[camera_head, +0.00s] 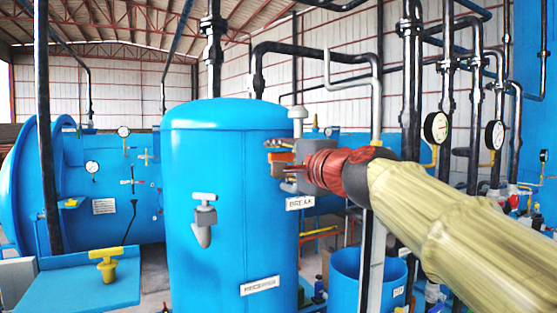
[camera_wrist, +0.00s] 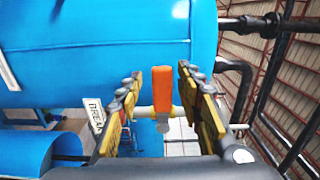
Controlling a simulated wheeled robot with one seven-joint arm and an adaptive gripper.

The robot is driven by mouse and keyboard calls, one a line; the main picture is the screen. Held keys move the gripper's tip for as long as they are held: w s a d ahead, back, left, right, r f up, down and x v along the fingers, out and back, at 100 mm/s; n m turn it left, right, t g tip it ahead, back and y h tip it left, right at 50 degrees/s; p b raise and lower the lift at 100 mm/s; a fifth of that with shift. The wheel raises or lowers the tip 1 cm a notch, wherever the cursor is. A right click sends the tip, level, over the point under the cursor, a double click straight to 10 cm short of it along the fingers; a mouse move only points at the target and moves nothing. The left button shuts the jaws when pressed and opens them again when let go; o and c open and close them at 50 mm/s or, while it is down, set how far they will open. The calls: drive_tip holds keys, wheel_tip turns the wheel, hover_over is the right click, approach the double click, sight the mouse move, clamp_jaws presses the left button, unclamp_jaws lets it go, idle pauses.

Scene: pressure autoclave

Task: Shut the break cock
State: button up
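The break cock has an orange handle (camera_wrist: 162,90), which in the wrist view stands between my two yellow-and-black fingers with a gap on each side. A pale pipe piece crosses at the handle's lower end. My gripper (camera_wrist: 160,76) is open around the handle. In the head view the orange handle (camera_head: 281,156) shows only in part at the blue tank's right side, and my gripper (camera_head: 277,158) is at it. The white BREAK label (camera_head: 300,202) hangs just below. My red wrist and pale arm hide much of the cock in the head view.
The upright blue tank (camera_head: 225,210) stands left of my gripper, with a grey tap (camera_head: 204,215) on its front. A blue barrel (camera_head: 345,285) is below my arm. Black pipes and gauges (camera_head: 436,128) stand at right. A yellow valve (camera_head: 108,262) is at lower left.

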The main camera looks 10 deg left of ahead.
drive_tip(key=v, duration=1.2)
idle(0.3)
drive_tip(key=s+d+f+n+g+h, duration=0.1)
drive_tip(key=s+f+n+g, duration=0.15)
drive_tip(key=f, duration=0.65)
drive_tip(key=s+d+f+n+g+h, duration=0.2)
drive_tip(key=f+n, duration=0.1)
drive_tip(key=f, duration=0.6)
drive_tip(key=s+d+f+n+g+h, duration=0.1)
drive_tip(key=s+f+n+g, duration=0.15)
drive_tip(key=f, duration=0.65)
drive_tip(key=s+d+f+n+g+h, duration=0.1)
drive_tip(key=s+d+f+h, duration=0.2)
drive_tip(key=s+d+f, duration=0.5)
drive_tip(key=s+d+f+n+g+h, duration=0.1)
drive_tip(key=s+d+f+n+h, duration=0.1)
drive_tip(key=s+d+f, duration=0.6)
drive_tip(key=shift+d+f+h, duration=0.15)
drive_tip(key=shift+f+h, duration=0.35)
drive_tip(key=shift+f, duration=2.2)
